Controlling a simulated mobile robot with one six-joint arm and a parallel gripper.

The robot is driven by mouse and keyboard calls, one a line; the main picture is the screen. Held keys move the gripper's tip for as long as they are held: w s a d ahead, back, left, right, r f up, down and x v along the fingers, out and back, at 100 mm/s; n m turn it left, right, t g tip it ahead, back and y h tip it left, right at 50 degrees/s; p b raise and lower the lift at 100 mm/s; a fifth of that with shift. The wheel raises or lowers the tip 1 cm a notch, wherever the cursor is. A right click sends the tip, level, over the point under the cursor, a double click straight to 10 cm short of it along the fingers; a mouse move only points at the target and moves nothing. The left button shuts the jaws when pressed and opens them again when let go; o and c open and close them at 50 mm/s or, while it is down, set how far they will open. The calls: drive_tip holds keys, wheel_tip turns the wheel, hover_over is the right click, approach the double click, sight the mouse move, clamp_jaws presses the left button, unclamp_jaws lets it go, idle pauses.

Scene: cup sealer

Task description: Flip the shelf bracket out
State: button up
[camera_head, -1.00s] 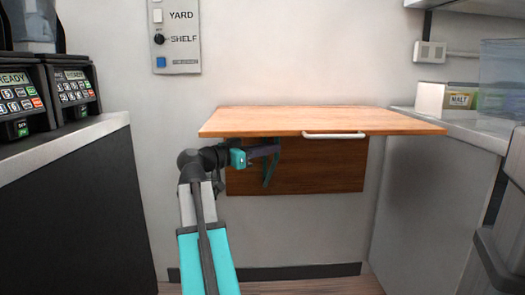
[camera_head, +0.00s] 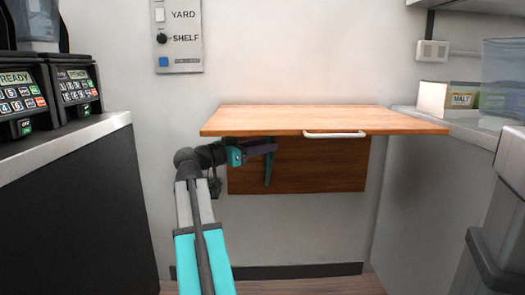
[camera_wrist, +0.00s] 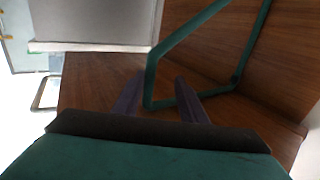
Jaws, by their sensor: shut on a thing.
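The wooden shelf (camera_head: 300,119) is raised level from the wall, with a white handle (camera_head: 335,134) on its front edge. A brown backboard (camera_head: 325,165) is on the wall beneath it. The teal shelf bracket (camera_head: 267,172) shows under the shelf, nearly edge-on, standing out from the backboard. In the wrist view the bracket (camera_wrist: 152,76) is an angled frame, and its outer corner lies between my two purple fingers. My gripper (camera_head: 270,146) is under the shelf's left part, shut on the bracket (camera_wrist: 165,100). Part of the bracket's top is hidden by my gripper.
A dark counter with keypad machines (camera_head: 78,88) stands on the left. A grey counter (camera_head: 440,160) with a MALT box (camera_head: 446,98) stands on the right. A wall panel labelled SHELF (camera_head: 178,38) hangs above left. The floor below the shelf is clear.

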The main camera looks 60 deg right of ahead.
drive_tip(key=shift+w+d+f, duration=0.1)
drive_tip(key=shift+w, duration=0.25)
drive_tip(key=p+v, duration=0.4)
drive_tip(key=v, duration=0.9)
drive_tip(key=shift+s+a, duration=0.2)
drive_tip(key=shift+a, duration=0.25)
drive_tip(key=shift+w+p, duration=0.1)
drive_tip(key=shift+p, duration=0.2)
